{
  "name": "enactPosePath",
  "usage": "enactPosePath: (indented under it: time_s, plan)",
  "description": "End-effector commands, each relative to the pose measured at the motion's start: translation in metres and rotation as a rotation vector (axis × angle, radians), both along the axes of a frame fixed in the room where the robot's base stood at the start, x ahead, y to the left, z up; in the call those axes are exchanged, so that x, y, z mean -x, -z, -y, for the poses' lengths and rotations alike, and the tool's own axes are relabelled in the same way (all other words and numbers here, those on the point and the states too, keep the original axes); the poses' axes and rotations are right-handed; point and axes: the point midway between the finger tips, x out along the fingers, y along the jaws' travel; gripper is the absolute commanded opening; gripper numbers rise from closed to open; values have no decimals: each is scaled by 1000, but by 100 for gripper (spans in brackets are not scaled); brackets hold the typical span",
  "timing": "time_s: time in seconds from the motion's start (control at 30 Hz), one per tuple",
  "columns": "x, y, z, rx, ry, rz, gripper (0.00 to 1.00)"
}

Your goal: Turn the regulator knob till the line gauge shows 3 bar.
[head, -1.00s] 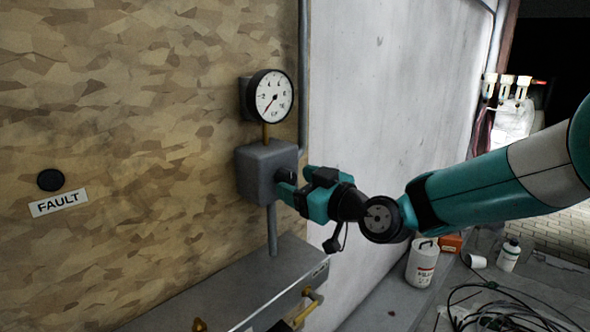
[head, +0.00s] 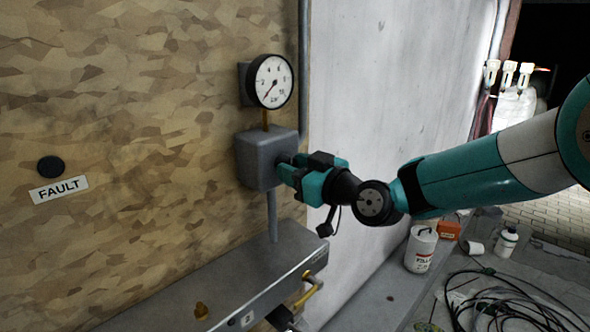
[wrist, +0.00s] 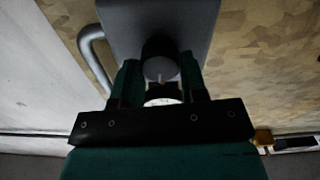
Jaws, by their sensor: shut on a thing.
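The line gauge (head: 270,81) is a round white dial with a black rim. Its red needle points to the lower left, near the low end of the scale and below the 2 mark. Under it is the grey regulator box (head: 262,158). The dark round regulator knob shows in the wrist view (wrist: 160,58), on the box front between the two fingers of my gripper (wrist: 160,75). My gripper (head: 285,169) is shut on the knob at the box's right side. In the head view the fingers and box hide the knob.
A dark round lamp (head: 50,166) sits above a FAULT label (head: 59,190) on the patterned wall. A grey metal unit (head: 225,285) juts out below the regulator.

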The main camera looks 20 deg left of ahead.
Motion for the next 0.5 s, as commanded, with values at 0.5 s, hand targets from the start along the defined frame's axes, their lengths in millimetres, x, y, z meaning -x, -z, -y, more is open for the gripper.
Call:
enactPosePath:
  time_s: [0.5]
  plan:
    - [-1, 2, 0, -151, 0, -359, 16]
